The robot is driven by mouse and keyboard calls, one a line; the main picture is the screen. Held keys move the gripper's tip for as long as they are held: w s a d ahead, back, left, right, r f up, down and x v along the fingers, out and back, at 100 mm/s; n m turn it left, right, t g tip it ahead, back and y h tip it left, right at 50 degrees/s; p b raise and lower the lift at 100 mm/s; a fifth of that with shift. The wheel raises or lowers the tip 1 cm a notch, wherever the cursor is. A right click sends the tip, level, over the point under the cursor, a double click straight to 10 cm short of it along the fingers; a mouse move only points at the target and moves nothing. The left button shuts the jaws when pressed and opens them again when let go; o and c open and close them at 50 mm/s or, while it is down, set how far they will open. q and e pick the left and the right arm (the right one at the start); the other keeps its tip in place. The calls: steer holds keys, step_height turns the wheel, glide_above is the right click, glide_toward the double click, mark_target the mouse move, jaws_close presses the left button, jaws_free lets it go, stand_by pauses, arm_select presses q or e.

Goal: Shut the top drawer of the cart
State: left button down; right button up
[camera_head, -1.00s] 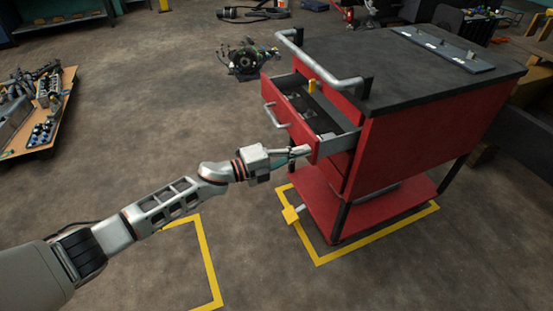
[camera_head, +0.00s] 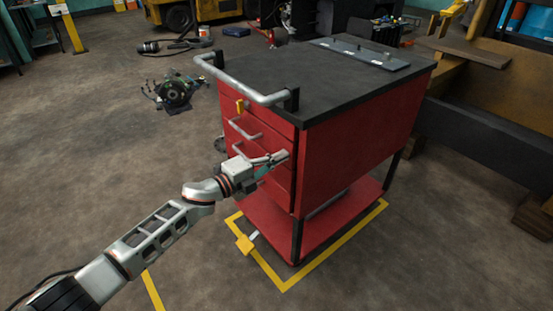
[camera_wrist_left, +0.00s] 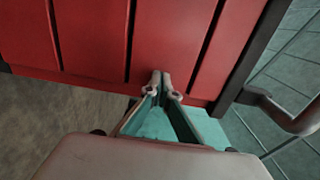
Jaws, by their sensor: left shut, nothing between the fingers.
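The red cart (camera_head: 360,135) has a black top and stands right of centre in the head view. Its top drawer (camera_head: 270,137), with a bar handle (camera_head: 245,129), looks pushed in, its front about level with the neighbouring fronts. My left gripper (camera_head: 283,156) is shut and empty at the right edge of the drawer fronts. In the left wrist view its fingertips (camera_wrist_left: 162,80) are together against, or very close to, a red front (camera_wrist_left: 172,45); exact contact is unclear. The fronts there look flush, with dark gaps between them. My right gripper is not in view.
A grey rail (camera_head: 243,85) juts out from the cart's top edge. The red lower shelf (camera_head: 330,222) sits above yellow floor tape (camera_head: 330,254). A machine part (camera_head: 173,90) lies on the floor to the left. The floor left of the cart is mostly clear.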

arm_select(q)
steer(key=shift+r, duration=0.15)
